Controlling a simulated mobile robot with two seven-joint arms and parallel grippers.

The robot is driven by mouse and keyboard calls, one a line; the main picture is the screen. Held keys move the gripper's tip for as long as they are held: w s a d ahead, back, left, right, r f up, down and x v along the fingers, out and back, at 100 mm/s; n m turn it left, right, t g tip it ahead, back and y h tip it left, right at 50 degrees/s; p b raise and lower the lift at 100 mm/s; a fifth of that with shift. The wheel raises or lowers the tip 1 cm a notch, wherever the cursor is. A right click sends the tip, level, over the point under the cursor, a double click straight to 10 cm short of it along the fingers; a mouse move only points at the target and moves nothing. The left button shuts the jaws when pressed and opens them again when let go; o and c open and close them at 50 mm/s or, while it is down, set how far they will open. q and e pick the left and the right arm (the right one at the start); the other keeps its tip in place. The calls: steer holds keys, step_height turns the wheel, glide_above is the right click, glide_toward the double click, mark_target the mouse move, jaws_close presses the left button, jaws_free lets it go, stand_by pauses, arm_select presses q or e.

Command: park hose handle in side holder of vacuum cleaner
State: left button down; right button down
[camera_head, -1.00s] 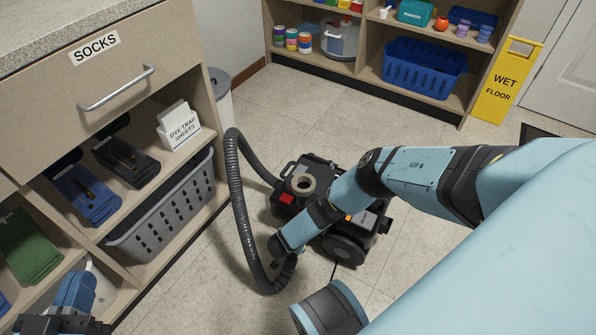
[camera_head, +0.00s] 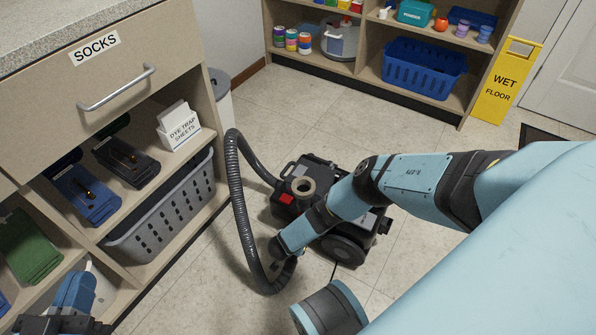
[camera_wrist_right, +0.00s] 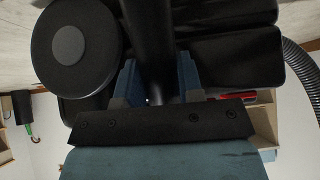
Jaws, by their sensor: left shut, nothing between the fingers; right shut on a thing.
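The black vacuum cleaner (camera_head: 346,247) stands on the tiled floor, partly covered by my right arm. Its ribbed grey hose (camera_head: 240,205) arches up on the left and bends down to my right wrist. The wrist view shows the vacuum's body (camera_wrist_right: 230,60), a wheel (camera_wrist_right: 70,45) and part of the hose (camera_wrist_right: 300,72). There my right gripper (camera_wrist_right: 157,80) is shut on the black hose handle (camera_wrist_right: 148,30), close against the vacuum's side. I cannot make out the side holder or whether the handle sits in it. My left gripper (camera_head: 62,324) is shut and empty at the bottom left.
A shelf unit with a SOCKS drawer (camera_head: 110,80) and a grey basket (camera_head: 165,212) stands on the left. A back shelf holds a blue basket (camera_head: 424,70). A yellow wet-floor sign (camera_head: 505,82) stands at the right. The floor behind the vacuum is clear.

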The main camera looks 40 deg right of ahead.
arm_select(q)
steer(key=shift+w+d+f, duration=0.1)
steer(key=shift+d+f, duration=0.15)
steer(key=shift+f, duration=0.35)
steer(key=shift+w+d+f, duration=0.1)
steer(key=shift+d+f, duration=0.1)
steer(key=shift+f, duration=0.4)
arm_select(e)
steer(key=shift+f, duration=0.65)
steer(key=c, duration=0.7)
jaws_free()
arm_select(q)
steer(key=r+p, duration=0.2)
steer(key=s+r+n+p, duration=0.1)
steer(key=p, duration=0.2)
steer(key=r+n+p, duration=0.1)
steer(key=r+p, duration=0.1)
steer(key=p, duration=0.1)
steer(key=shift+s+d+r, duration=0.15)
steer(key=shift+s+r, duration=0.1)
steer(key=shift+r, duration=0.05)
arm_select(e)
steer(key=v, duration=1.4)
steer(key=shift+w+d+r, duration=0.1)
steer(key=shift+r, duration=0.55)
